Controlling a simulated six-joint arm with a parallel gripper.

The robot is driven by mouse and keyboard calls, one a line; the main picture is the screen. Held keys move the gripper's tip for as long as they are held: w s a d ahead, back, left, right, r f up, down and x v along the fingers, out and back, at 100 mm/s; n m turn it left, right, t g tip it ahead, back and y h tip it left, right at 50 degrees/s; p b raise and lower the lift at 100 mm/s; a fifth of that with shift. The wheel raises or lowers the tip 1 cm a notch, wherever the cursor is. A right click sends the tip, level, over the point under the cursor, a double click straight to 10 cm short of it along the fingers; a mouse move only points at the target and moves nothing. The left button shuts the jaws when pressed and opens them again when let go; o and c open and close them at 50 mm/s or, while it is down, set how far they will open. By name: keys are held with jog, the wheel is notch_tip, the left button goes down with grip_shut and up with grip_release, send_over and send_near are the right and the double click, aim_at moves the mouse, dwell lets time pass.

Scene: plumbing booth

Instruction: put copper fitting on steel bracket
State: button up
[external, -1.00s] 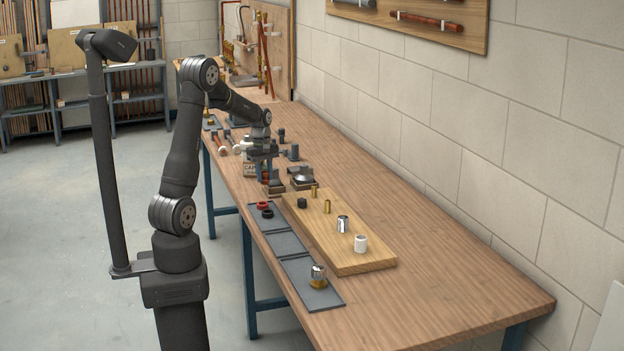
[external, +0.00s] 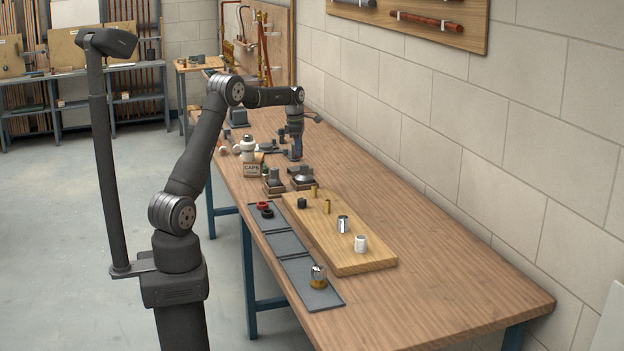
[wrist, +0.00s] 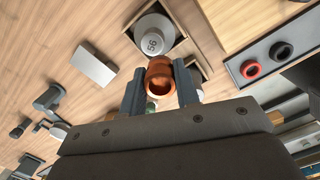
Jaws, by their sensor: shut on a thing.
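My gripper (external: 296,153) is over the middle of the workbench, beyond the two wooden blocks. In the wrist view my gripper (wrist: 160,92) is shut on the copper fitting (wrist: 160,76), a short orange-brown tube with its open end towards the camera. The fitting is too small to make out in the external view. A light grey piece with a flat rectangular face (wrist: 93,66) stands on the bench left of the fitting in the wrist view. It may be the steel bracket, but I cannot tell for sure.
A round grey disc marked 56 (wrist: 153,35) sits on a wooden block close by. A wooden board (external: 350,262) holds several small fittings. The bench's right side is clear.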

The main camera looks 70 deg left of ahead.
jog(key=w+a+n, duration=0.5)
send_over(294, 168)
jog(key=f, duration=0.7)
jog(key=shift+s+d, duration=0.2)
jog(key=shift+s, duration=0.05)
jog(key=shift+f, duration=1.9)
jog(key=shift+f, duration=0.1)
jog(key=o, duration=1)
jog(key=shift+c, duration=0.2)
notch_tip(294, 168, up, 12)
jog(key=s, duration=0.1)
jog(key=shift+s, duration=0.25)
